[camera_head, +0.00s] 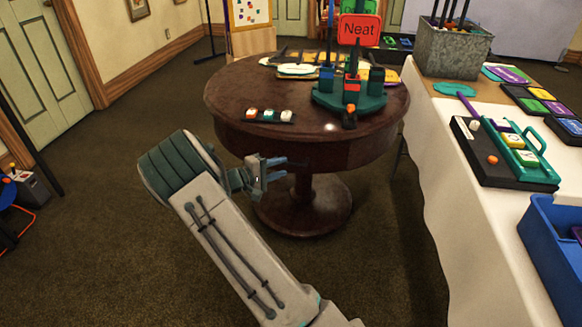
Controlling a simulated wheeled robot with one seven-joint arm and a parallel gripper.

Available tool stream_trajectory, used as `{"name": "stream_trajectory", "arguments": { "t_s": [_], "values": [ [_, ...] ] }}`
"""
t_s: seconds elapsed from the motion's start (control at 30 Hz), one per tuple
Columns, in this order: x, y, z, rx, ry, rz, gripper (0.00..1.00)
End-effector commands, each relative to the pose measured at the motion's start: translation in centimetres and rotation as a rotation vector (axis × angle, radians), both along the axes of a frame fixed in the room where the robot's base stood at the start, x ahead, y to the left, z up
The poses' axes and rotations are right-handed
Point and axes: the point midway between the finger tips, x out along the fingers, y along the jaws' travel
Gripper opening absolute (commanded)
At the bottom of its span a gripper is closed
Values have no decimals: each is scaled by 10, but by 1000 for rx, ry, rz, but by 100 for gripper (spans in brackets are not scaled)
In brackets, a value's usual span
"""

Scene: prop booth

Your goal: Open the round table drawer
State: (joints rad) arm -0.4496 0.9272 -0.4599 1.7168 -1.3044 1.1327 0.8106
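The round table (237,92) is dark polished wood on a single pedestal with a round foot. It stands in the upper middle of the head view. I cannot make out a drawer outline or handle on its side band (365,150). No part of the band visibly stands out. My gripper (286,167) is at the front left of the table, at about the height of the band's lower edge in the picture. Its two bluish fingers point right, with a gap between them and nothing held. Whether they touch the table is unclear.
The tabletop holds a red "Neat" sign (360,30), a green stand (325,100) and a small strip of blocks (267,116). A white-clothed table (455,215) with boxes and a blue bin (550,245) fills the right. Carpet (120,240) lies open at left.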

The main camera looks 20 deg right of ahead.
Motion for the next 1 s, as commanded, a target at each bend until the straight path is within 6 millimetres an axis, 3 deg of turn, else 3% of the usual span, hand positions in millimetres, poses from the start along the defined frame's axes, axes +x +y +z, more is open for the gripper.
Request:
{"name": "stream_trajectory", "arguments": {
  "t_s": [0.1, 0.3, 0.67, 0.8, 1.0],
  "values": [
    [4, -22, -5, 0, -1, -2, 32],
    [8, -44, -8, 1, -1, 0, 32],
    [9, -49, -8, 1, 0, 1, 32],
    [9, -49, -8, 1, 0, 1, 0],
    [9, -49, -8, 1, 0, 1, 0]
  ]
}}
